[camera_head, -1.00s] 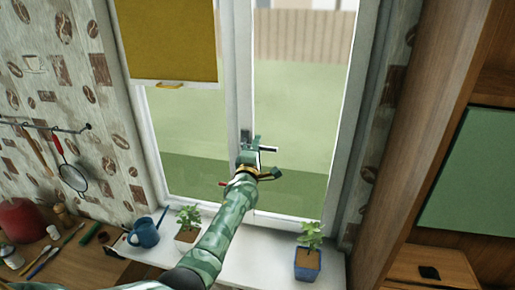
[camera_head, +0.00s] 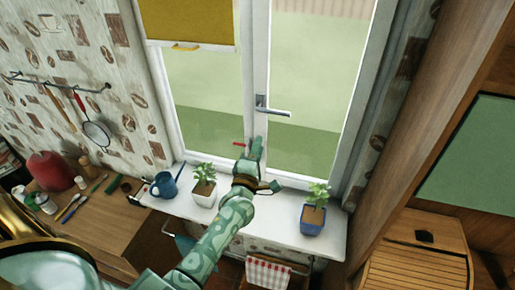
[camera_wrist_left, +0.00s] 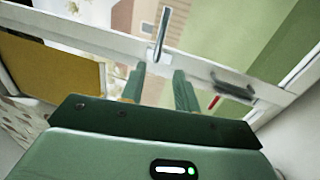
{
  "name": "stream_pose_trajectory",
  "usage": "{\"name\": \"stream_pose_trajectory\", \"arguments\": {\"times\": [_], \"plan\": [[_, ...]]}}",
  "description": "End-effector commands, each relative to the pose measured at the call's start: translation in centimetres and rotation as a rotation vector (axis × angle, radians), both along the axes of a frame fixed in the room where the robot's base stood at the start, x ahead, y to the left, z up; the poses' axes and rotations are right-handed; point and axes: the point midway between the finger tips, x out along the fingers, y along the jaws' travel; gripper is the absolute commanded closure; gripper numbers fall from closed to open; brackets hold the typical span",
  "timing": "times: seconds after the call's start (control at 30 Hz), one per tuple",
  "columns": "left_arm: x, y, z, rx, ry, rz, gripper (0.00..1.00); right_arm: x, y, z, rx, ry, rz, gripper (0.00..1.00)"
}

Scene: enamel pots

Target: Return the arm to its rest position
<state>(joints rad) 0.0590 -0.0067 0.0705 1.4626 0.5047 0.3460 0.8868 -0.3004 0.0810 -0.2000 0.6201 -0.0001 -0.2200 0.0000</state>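My left gripper (camera_head: 256,150) is in front of the window's middle frame post, below the window handle (camera_head: 272,108). The handle sticks out sideways to the right, and the gripper is clear of it in the head view. In the left wrist view the two fingers of my left gripper (camera_wrist_left: 160,84) stand apart with nothing between them. The window handle (camera_wrist_left: 160,36) shows beyond the fingertips there. My left arm (camera_head: 215,235) reaches up over the sill from the bottom of the head view. My right gripper is in neither view.
The white sill (camera_head: 265,228) bears a blue watering can (camera_head: 165,184), a plant in a white pot (camera_head: 204,190) and a plant in a blue pot (camera_head: 314,212). A yellow blind (camera_head: 190,20) covers the upper left pane. A wooden bread box (camera_head: 420,265) stands at right.

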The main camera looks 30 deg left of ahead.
Motion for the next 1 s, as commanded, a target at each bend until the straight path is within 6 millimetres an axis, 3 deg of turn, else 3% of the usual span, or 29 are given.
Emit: {"name": "stream_pose_trajectory", "arguments": {"times": [0.57, 0.67, 0.77, 0.87, 0.9, 1.0], "plan": [[-0.3, -0.1, 0.0, 0.005, 0.001, 0.001, 0.69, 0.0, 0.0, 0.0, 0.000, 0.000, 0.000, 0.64], [-0.2, -0.4, -0.4, 0.101, 0.042, 0.004, 0.69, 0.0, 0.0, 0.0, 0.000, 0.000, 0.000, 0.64], [-0.1, -2.1, -5.4, 0.375, 0.233, -0.042, 0.69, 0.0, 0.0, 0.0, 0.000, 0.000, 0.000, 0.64], [-1.5, -4.0, -14.0, 0.626, 0.428, -0.135, 0.69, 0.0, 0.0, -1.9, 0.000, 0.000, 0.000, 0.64], [-2.5, -4.7, -17.8, 0.719, 0.501, -0.180, 0.69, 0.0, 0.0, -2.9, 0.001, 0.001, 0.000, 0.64], [-5.8, -5.9, -26.7, 0.915, 0.656, -0.301, 0.69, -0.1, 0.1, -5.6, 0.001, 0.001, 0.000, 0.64]]}}
